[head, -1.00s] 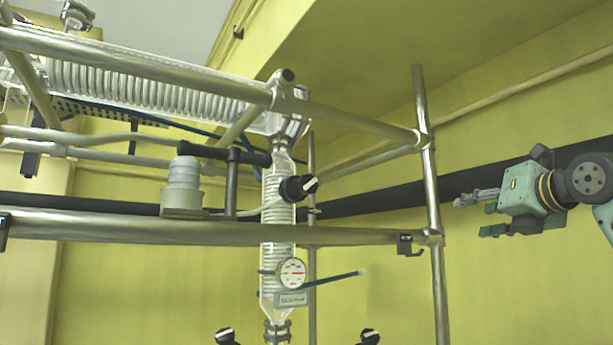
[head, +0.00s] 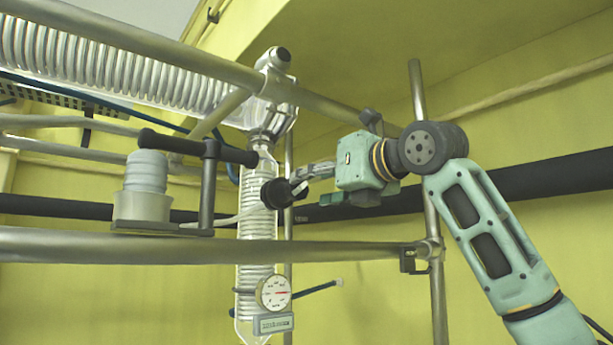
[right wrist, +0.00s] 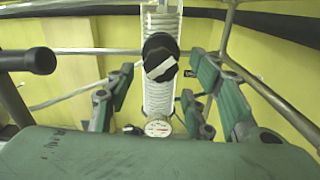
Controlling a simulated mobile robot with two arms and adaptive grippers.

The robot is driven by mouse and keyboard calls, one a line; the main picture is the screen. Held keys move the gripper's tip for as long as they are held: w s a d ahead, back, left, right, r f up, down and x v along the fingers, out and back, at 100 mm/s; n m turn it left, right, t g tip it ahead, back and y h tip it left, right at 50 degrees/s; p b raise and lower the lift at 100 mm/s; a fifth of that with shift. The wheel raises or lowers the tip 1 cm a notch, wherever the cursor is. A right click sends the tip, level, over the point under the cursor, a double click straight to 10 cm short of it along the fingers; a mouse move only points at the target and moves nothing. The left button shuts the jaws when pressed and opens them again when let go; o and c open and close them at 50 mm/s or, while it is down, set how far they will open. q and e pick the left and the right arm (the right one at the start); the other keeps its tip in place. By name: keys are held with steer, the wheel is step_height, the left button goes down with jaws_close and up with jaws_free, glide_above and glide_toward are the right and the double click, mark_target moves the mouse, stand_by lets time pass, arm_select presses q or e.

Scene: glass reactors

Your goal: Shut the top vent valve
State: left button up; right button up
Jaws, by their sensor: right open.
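A round black valve knob (head: 278,193) with a white bar sits on the upright glass coil column (head: 257,215), below its top joint. In the right wrist view the knob (right wrist: 160,57) shows its white bar slanting up to the right. My right gripper (head: 309,193) is open and empty, just right of the knob in the head view. In the right wrist view its fingers stand apart to either side of the knob; whether they reach around it or stop short I cannot tell. My left gripper is not in view.
A round gauge (head: 273,292) hangs lower on the column. A black T-handle (head: 197,148) stands left of the knob beside a grey cylinder (head: 144,190). A metal rail (head: 130,246) crosses in front of the column below the gripper; another rail (head: 325,104) runs above.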

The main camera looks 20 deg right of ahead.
mark_target(298, 188)
steer(key=x, duration=0.3)
steer(key=shift+w+a+f+p, duration=0.1)
steer(key=shift+a+p, duration=0.2)
steer(key=shift+p, duration=0.05)
steer(key=shift+w+a+f, duration=0.15)
steer(key=shift+w, duration=0.35)
steer(key=shift+s, duration=0.2)
steer(key=shift+s+d, duration=0.1)
steer(key=shift+d, duration=0.15)
steer(key=shift+c, duration=1.8)
steer(key=c, duration=0.7)
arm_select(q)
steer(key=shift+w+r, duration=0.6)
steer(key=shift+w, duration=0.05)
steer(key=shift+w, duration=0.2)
arm_select(e)
steer(key=shift+m, duration=0.3)
